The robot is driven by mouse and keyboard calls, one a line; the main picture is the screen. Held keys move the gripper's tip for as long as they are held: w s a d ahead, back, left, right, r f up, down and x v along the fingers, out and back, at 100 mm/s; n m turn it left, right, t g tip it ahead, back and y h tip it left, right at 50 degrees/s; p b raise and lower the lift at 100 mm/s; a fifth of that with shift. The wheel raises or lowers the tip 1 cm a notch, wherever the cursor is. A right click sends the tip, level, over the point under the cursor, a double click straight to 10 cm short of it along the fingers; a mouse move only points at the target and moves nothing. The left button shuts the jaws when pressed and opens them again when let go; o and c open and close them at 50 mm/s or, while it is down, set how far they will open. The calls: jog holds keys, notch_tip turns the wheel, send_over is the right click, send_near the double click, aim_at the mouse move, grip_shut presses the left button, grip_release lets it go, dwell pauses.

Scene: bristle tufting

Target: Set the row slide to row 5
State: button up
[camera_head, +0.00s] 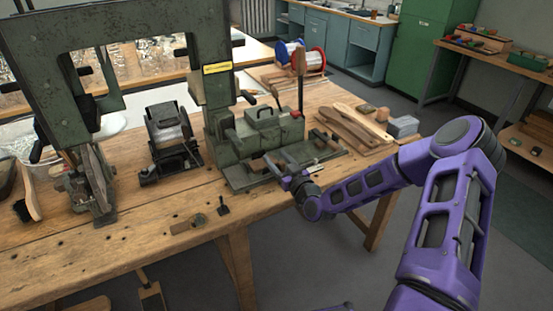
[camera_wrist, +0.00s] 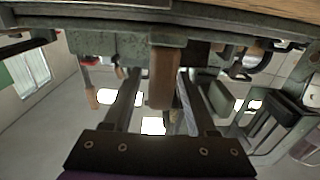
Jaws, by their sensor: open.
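The green tufting machine (camera_head: 262,132) stands on the wooden bench, with a yellow label on its column. Its low base with the slide parts (camera_head: 240,178) lies at the bench's front edge. No row number is readable, so the slide's setting cannot be told. My gripper (camera_head: 279,166) is at the front of this base. In the wrist view its fingers (camera_wrist: 156,82) stand apart on either side of a brown wooden handle-like piece (camera_wrist: 163,76) below a green metal bar (camera_wrist: 108,42). Whether a finger touches the wooden piece cannot be told.
A black device (camera_head: 172,140) stands left of the machine. Wooden pieces (camera_head: 345,125) and a grey block (camera_head: 403,126) lie to its right. A small brush (camera_head: 223,206) and a small wooden item (camera_head: 182,226) lie near the front edge. Open floor lies in front of the bench.

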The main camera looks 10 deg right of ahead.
jog(key=shift+w+a, duration=0.1)
jog(key=shift+w, duration=0.1)
grip_shut()
dwell(1.4)
